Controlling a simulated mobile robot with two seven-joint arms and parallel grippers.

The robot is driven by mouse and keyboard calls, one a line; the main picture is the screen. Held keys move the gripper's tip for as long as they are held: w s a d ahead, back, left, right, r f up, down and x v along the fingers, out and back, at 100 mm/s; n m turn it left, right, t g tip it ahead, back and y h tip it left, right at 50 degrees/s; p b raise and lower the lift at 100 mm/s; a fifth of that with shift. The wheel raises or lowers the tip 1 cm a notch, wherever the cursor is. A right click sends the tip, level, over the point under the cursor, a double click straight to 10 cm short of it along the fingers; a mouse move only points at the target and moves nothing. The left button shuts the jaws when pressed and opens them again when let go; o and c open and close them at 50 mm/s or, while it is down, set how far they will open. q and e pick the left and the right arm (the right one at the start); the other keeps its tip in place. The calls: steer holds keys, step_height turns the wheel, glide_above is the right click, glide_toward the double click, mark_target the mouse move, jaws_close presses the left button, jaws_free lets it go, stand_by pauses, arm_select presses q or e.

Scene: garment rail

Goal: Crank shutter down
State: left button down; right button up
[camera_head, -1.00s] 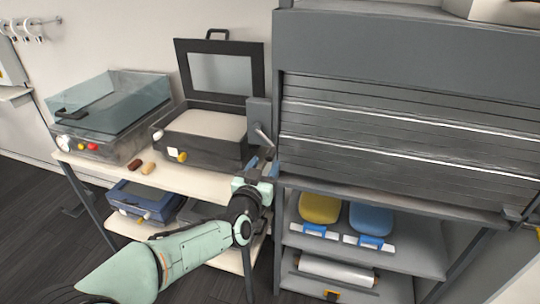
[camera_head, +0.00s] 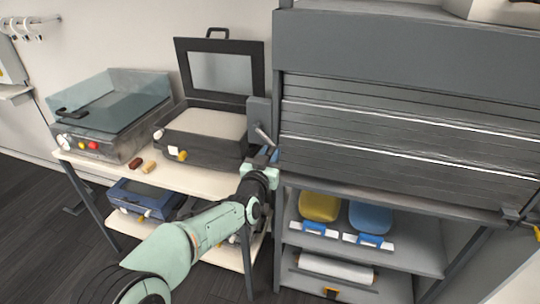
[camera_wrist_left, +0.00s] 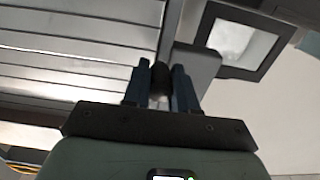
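The grey slatted shutter (camera_head: 390,130) hangs in the front of the cabinet, covering its upper bay down to near the ledge above the shelves. The crank (camera_head: 263,135) is a short metal lever on a grey box on the cabinet's left side. My left gripper (camera_head: 271,155) is at the lever's lower end. In the left wrist view, the dark crank handle (camera_wrist_left: 159,78) sits between the two fingers of my left gripper (camera_wrist_left: 160,85), which are close against both its sides. The handle's tip is partly hidden. My right gripper is not in view.
Left of the cabinet, a table (camera_head: 205,183) holds an open-lidded black case (camera_head: 200,135) and a clear-lidded box (camera_head: 110,115). The cabinet's lower shelf (camera_head: 415,258) holds yellow and blue items. My left arm passes in front of the table's right end.

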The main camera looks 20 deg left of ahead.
arm_select(q)
steer(key=shift+w+a+f+m+b, duration=0.1)
steer(key=shift+a+f+m+b, duration=0.25)
steer(key=shift+a+m+b, duration=0.85)
steer(key=shift+s+a+f+m+b, duration=0.1)
steer(key=shift+a+f+m+b, duration=0.4)
steer(key=shift+m, duration=1.3)
steer(key=shift+w+a+f+m+b, duration=0.1)
steer(key=shift+a+f+m+b, duration=0.3)
steer(key=shift+a+m, duration=0.9)
steer(key=shift+d+r, duration=0.2)
steer(key=shift+d, duration=0.05)
steer(key=c, duration=0.9)
jaws_free()
